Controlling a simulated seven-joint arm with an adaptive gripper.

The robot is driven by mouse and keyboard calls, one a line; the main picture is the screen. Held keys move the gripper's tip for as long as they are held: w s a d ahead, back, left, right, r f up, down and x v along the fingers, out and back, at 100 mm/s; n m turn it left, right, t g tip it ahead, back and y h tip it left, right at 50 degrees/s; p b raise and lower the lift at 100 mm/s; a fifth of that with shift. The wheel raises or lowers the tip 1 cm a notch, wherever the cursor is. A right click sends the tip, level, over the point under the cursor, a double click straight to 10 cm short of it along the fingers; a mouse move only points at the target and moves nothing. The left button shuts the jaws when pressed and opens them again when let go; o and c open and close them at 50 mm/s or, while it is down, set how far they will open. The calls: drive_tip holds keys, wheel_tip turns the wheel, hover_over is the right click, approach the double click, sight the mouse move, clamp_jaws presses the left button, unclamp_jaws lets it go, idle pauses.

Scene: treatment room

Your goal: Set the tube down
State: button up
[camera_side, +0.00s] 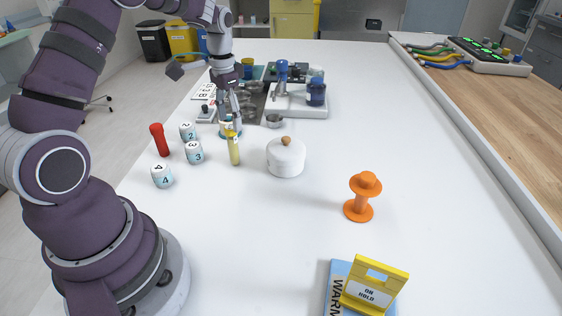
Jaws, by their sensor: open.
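A yellow tube (234,151) stands nearly upright on the white table, left of the middle. My gripper (231,118) points down just above and behind the tube's top; its fingers are small in this view, and the jaws are open. I cannot tell whether a finger touches the tube. A red tube-like piece with a round top (159,141) stands slightly tilted farther left. A small light-blue and white round container (226,130) sits behind the yellow tube, partly hidden by it and my gripper.
Numbered white jars stand left of the yellow tube, the nearest being jar 4 (162,175). A white lidded pot (286,157) stands to its right. An orange spool-shaped piece (361,197) and a yellow sign (374,286) are nearer. Metal bowls and equipment crowd behind.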

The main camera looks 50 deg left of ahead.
wheel_tip(320, 180, up, 5)
drive_tip(key=shift+d+r, duration=0.15)
drive_tip(key=shift+r, duration=0.05)
drive_tip(key=s+d+r+t, duration=0.2)
drive_tip(key=s+d, duration=0.3)
drive_tip(key=d, duration=0.2)
drive_tip(key=s+d+r+t, duration=0.3)
drive_tip(key=s+d, duration=0.3)
drive_tip(key=d, duration=0.1)
drive_tip(key=shift+s+r+t, duration=0.2)
drive_tip(key=shift+r+t, duration=0.1)
drive_tip(key=shift+d, duration=0.1)
